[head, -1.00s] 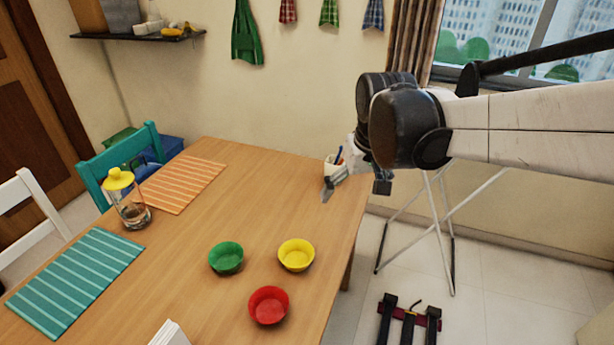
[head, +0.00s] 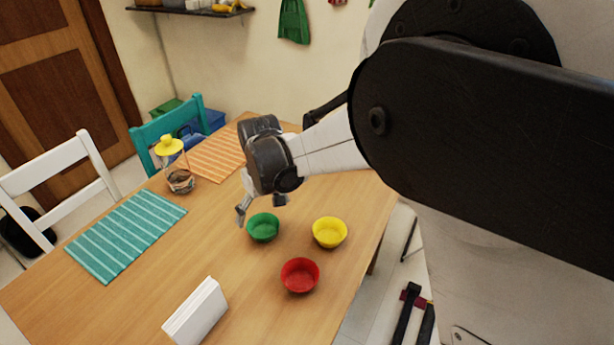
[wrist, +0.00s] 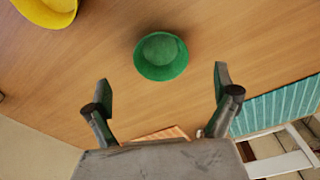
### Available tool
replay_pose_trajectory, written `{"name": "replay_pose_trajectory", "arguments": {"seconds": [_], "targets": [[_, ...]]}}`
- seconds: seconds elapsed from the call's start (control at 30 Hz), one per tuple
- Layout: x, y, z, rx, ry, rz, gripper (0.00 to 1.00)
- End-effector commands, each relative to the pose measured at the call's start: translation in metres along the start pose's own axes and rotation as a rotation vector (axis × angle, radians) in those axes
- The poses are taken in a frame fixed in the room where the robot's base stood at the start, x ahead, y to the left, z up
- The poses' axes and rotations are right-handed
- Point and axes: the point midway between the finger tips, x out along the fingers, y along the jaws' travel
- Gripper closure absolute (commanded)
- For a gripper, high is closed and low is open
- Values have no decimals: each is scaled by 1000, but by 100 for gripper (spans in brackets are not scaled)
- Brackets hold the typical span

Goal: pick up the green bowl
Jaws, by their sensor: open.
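The green bowl (head: 263,227) stands upright on the wooden table in the head view, left of the yellow bowl and behind the red one. It also shows in the wrist view (wrist: 161,57), empty, beyond the fingertips and roughly between their lines. My gripper (head: 243,211) is above the table at the upper left of the green bowl, and one finger shows clearly there. In the wrist view the two fingers of my gripper (wrist: 163,84) are spread wide with nothing between them. They appear apart from the bowl.
A yellow bowl (head: 330,232) and a red bowl (head: 300,275) stand close by. A white upright object (head: 196,312) is at the front. A glass jar with a yellow lid (head: 180,178), a teal striped mat (head: 127,235) and an orange mat (head: 215,155) lie leftward. Bare table (head: 225,255) surrounds the green bowl.

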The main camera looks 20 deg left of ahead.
Motion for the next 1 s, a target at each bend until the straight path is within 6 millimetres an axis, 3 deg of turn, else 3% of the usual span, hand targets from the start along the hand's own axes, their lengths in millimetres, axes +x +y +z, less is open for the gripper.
{"name": "replay_pose_trajectory", "arguments": {"seconds": [0.2,0.47,0.8,1.0], "targets": [[32,0,0,1,0,0,5],[44,0,-1,1,0,0,5],[86,0,-5,1,1,0,5],[90,0,-4,1,1,0,5]]}}
